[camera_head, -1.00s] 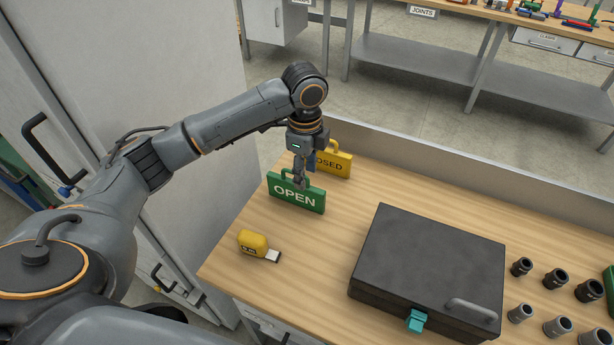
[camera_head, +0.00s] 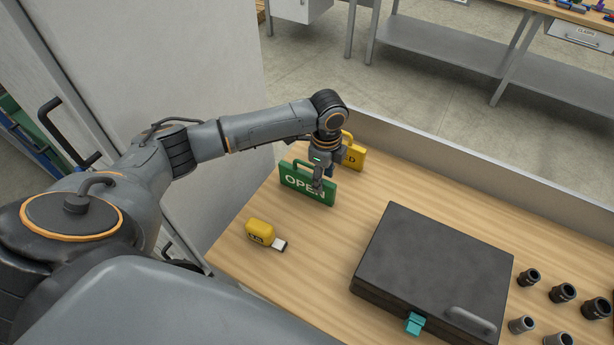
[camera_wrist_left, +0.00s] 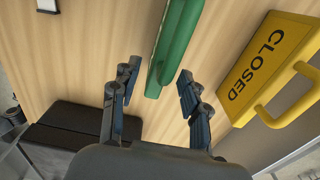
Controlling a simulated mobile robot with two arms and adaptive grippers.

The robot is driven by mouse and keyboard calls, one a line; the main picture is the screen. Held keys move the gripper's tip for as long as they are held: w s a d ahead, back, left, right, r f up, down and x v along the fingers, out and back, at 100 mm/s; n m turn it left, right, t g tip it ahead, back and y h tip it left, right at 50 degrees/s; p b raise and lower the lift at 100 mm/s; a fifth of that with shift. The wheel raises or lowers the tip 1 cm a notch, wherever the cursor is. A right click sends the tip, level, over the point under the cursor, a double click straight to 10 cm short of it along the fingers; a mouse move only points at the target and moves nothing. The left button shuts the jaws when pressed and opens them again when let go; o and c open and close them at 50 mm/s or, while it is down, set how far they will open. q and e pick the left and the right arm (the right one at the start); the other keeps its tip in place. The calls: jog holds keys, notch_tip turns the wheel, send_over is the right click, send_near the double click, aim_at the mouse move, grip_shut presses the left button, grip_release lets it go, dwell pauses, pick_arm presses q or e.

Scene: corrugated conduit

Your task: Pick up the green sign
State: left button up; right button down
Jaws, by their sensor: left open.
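The green sign (camera_head: 300,182) reads OPEN and stands upright on the wooden table in the head view, with a handle on its top edge. My left gripper (camera_head: 319,184) is over the right part of the sign and hides some of its lettering. In the left wrist view the green sign (camera_wrist_left: 176,45) shows edge-on, its near end between and just beyond the two spread fingertips (camera_wrist_left: 158,80). The left gripper is open and holds nothing. I do not see my right gripper.
A yellow CLOSED sign (camera_head: 352,156) stands just behind the green one; it also shows at right in the left wrist view (camera_wrist_left: 265,65). A black case (camera_head: 435,265) and several dark sockets (camera_head: 563,293) are to the right.

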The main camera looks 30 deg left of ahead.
pick_arm(q)
jog(key=shift+f+p, duration=0.45)
jog(key=shift+f, duration=1.4)
grip_shut()
jog(key=shift+r, duration=0.2)
